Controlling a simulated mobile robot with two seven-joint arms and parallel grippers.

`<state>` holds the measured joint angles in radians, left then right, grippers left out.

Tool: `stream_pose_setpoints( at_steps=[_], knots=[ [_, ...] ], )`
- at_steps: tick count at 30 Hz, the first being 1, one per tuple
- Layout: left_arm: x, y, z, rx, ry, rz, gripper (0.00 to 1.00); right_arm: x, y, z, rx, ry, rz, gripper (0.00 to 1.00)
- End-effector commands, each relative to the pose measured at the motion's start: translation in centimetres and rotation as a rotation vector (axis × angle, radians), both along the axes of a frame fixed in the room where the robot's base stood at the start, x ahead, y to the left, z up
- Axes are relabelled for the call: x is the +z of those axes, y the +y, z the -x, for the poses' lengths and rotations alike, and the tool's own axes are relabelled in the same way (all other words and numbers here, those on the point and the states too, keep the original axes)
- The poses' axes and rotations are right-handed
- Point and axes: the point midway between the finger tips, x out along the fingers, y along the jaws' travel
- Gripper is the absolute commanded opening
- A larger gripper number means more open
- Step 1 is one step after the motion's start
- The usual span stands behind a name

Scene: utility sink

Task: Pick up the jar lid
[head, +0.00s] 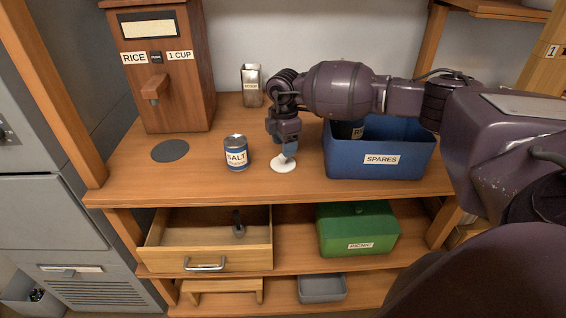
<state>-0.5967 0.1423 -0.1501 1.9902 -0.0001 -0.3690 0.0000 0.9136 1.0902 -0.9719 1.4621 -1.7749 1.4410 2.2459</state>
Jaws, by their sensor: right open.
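A white round jar lid (283,165) with a raised knob lies on the wooden worktop (210,187), between the salt can and the blue bin. My right arm reaches in from the right. Its gripper (286,151) points down directly over the lid, with the fingertips at the lid's top. The right gripper is open; whether its fingers touch the lid is hard to tell. Part of the lid's far side is hidden by the fingers. My left gripper does not show.
A blue SALT can (236,155) stands left of the lid. The blue SPARES bin (378,165) stands right, holding a dark container. A rice dispenser (160,75), dark disc (170,151) and small metal tin (252,86) are also on the worktop. Below are an open drawer (207,262) and green PICNIC box (358,230).

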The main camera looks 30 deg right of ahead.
Motion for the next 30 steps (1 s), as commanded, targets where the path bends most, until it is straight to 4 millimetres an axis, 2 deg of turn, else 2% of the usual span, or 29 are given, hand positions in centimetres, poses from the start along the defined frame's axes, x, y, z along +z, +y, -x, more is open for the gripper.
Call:
stream_pose_setpoints(
  at_steps=[9,17,20,27,28,30],
  knots=[
    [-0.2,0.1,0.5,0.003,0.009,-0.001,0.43,-4.1,0.3,-0.2,0.000,0.003,0.000,0.56],
    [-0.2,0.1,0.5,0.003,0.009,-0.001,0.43,-4.6,0.2,-0.2,0.000,0.001,0.000,0.56],
    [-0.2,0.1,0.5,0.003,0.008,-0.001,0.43,-4.6,0.3,-0.2,0.000,0.001,0.000,0.43],
    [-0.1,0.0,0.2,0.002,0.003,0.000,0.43,-4.6,0.3,-0.2,0.000,0.001,0.000,0.07],
    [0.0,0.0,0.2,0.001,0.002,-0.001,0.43,-4.6,0.3,-0.2,0.000,0.001,0.000,0.04],
    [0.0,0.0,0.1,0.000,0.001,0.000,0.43,-4.6,0.3,-0.2,0.000,0.001,0.000,0.03]
  ],
)
